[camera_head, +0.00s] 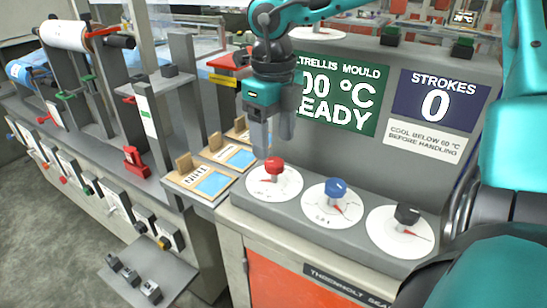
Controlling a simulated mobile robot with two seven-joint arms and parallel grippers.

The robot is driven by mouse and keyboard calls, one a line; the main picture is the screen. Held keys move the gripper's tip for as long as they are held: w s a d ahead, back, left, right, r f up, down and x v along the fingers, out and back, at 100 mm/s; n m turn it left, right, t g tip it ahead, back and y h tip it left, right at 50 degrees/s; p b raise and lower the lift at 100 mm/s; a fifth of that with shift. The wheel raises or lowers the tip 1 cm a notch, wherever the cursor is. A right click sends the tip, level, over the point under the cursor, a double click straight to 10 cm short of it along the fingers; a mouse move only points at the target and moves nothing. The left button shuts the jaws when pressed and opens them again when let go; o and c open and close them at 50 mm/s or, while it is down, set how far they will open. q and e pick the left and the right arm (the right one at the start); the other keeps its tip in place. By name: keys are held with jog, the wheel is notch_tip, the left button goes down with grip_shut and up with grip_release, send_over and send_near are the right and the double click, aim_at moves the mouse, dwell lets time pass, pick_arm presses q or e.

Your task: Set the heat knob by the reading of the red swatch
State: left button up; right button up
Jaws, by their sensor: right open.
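A row of three dial knobs stands on the grey console (300,208): a red knob (273,166), a blue knob (336,188) and a black knob (407,214), each on a white dial with a pointer line. The dial lettering is too small to read, so I cannot tell which is the heat knob. My right gripper (271,138) is open, pointing down just above the red knob, apart from it as far as I can tell. I cannot make out a red swatch. My left gripper is out of view.
A green sign (345,120), partly hidden by my gripper, reads TRELLIS MOULD and READY. A STROKES panel (437,98) reads 0. A red-handled clamp (134,160) stands on the left bench. My teal arm fills the right side.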

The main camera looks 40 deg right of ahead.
aim_at(273, 161)
jog(key=shift+f, duration=2.35)
jog(key=c, duration=1.1)
